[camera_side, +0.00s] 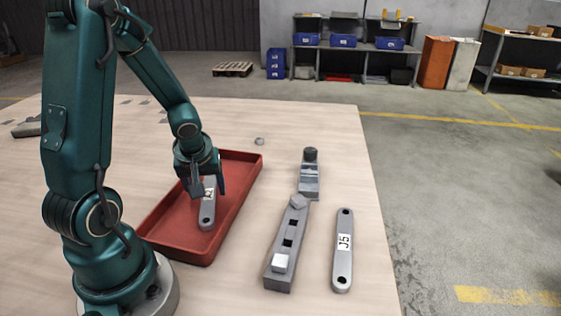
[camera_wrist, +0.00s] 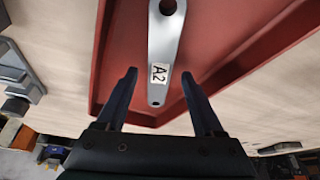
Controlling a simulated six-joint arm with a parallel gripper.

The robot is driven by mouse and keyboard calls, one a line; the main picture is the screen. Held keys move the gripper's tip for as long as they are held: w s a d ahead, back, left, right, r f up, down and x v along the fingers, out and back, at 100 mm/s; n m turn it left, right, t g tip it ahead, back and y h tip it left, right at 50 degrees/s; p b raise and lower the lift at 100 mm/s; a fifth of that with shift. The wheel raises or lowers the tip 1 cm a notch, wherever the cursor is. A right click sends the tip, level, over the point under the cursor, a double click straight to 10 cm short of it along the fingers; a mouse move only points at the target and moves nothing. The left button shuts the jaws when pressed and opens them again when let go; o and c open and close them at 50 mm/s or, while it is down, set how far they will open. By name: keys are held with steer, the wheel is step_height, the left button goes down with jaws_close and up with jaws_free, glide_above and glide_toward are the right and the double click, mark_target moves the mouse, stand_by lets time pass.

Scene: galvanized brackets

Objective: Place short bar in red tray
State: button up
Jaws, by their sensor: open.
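The red tray (camera_side: 178,237) lies on the table in front of my arm. A short grey metal bar (camera_side: 207,216) with a hole at each end lies inside it. In the wrist view this bar (camera_wrist: 163,45) carries a white label reading A2, and the red tray (camera_wrist: 110,75) surrounds it. My gripper (camera_side: 207,190) is over the tray, above the bar's far end. In the wrist view my gripper (camera_wrist: 165,83) is open, with a finger on each side of the bar and a gap to both.
A longer bar (camera_side: 343,235) labelled J5 lies at the right of the table. Left of it is a grey block (camera_side: 289,240) with square holes, and a clamp-like fixture (camera_side: 310,178) stands behind. A small round piece (camera_side: 259,141) lies behind the tray.

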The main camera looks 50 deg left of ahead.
steer(key=v, duration=1)
steer(key=s+d+r+m+t+h, duration=0.1)
steer(key=d+r+m+h, duration=0.1)
steer(key=d+m, duration=0.4)
steer(key=s+d+r+m+t+h, duration=0.1)
steer(key=d+r+m+t+h, duration=0.1)
steer(key=d+m, duration=0.4)
steer(key=d, duration=0.3)
steer(key=shift+s+r, duration=0.25)
steer(key=shift+s, duration=0.15)
